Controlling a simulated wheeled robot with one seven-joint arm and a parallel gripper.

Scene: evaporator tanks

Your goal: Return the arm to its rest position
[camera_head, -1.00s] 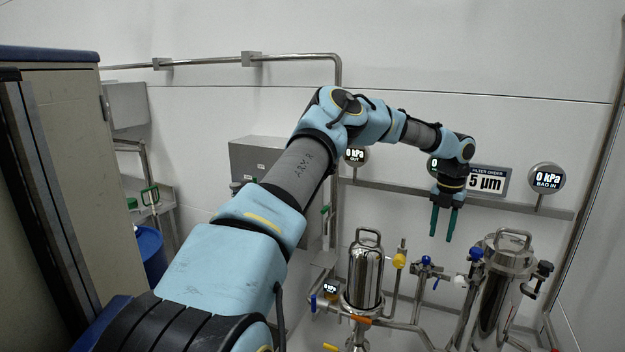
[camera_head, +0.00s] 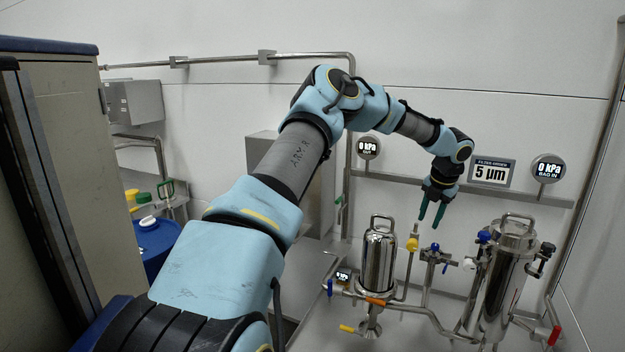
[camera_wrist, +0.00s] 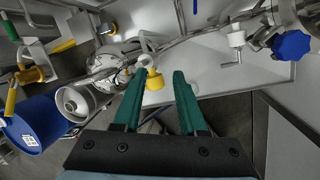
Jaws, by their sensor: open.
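My arm reaches from the bottom left up and over to the right in the head view. My gripper (camera_head: 432,213) hangs at its end, pointing down, with its two green fingers apart and nothing between them. It is in front of the wall, above the valves between the two steel filter housings. In the wrist view my gripper (camera_wrist: 162,88) shows both green fingers spread, with pipes and a yellow-handled valve beyond them. The fingers appear clear of the pipework.
The left filter housing (camera_head: 379,262) and right filter housing (camera_head: 508,275) stand below my gripper. A "5 µm" sign (camera_head: 491,172) and a BAG IN gauge (camera_head: 548,168) are to its right. A tall cabinet (camera_head: 75,150) stands at left, near a blue drum (camera_head: 154,242).

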